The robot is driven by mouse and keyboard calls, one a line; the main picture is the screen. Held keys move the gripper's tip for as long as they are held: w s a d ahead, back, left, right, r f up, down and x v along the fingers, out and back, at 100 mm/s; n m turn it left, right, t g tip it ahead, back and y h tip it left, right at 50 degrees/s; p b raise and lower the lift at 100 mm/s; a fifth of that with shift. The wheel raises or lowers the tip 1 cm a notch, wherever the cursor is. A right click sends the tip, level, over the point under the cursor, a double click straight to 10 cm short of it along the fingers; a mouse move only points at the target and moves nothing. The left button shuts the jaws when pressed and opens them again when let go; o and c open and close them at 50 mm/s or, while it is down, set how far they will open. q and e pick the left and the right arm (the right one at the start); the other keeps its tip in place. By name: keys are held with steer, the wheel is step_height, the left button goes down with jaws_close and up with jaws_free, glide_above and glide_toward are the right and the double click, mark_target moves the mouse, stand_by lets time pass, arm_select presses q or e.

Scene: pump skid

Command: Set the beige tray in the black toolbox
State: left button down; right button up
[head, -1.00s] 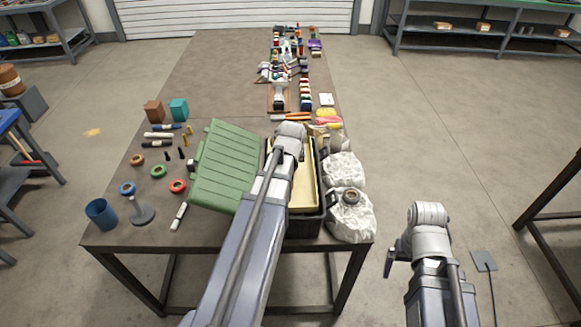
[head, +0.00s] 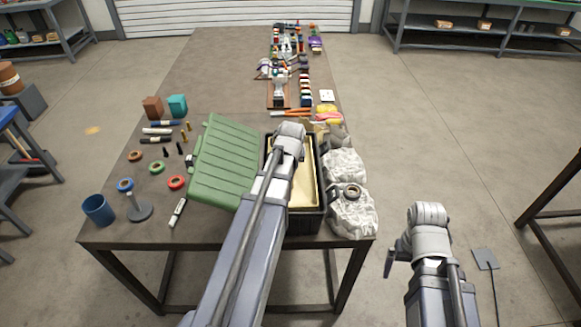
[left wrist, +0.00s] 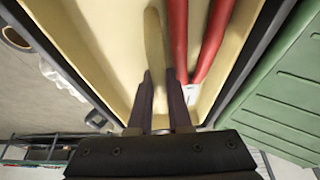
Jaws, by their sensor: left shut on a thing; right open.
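The beige tray (head: 306,190) is inside the walls of the black toolbox (head: 306,224) near the table's front edge. In the left wrist view the tray (left wrist: 95,55) has the toolbox's dark rim (left wrist: 62,48) along both sides. Red handles (left wrist: 196,45) lie in the tray. My left gripper (left wrist: 160,76) is shut on the tray's upright middle handle; in the head view my left arm hides it. Whether the tray's underside rests on anything is hidden. My right gripper (head: 390,262) is open and empty, off the table to the right.
The toolbox's green lid (head: 228,160) stands open and leans left. White lumpy bags (head: 351,205) sit close to its right side. Tape rolls, a blue cup (head: 99,210) and small tools lie on the left. Parts crowd the far right edge; the table's far left is clear.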

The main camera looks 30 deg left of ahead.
arm_select(q)
steer(key=shift+f+b, duration=0.85)
steer(key=shift+f, duration=0.1)
steer(key=shift+r, duration=0.1)
steer(key=c, duration=0.8)
jaws_free()
steer(key=shift+o, duration=0.2)
steer(key=shift+r, duration=0.1)
steer(key=p+v, duration=0.7)
steer(key=shift+s+r, duration=0.15)
steer(key=shift+r, duration=0.15)
steer(key=shift+f, duration=0.1)
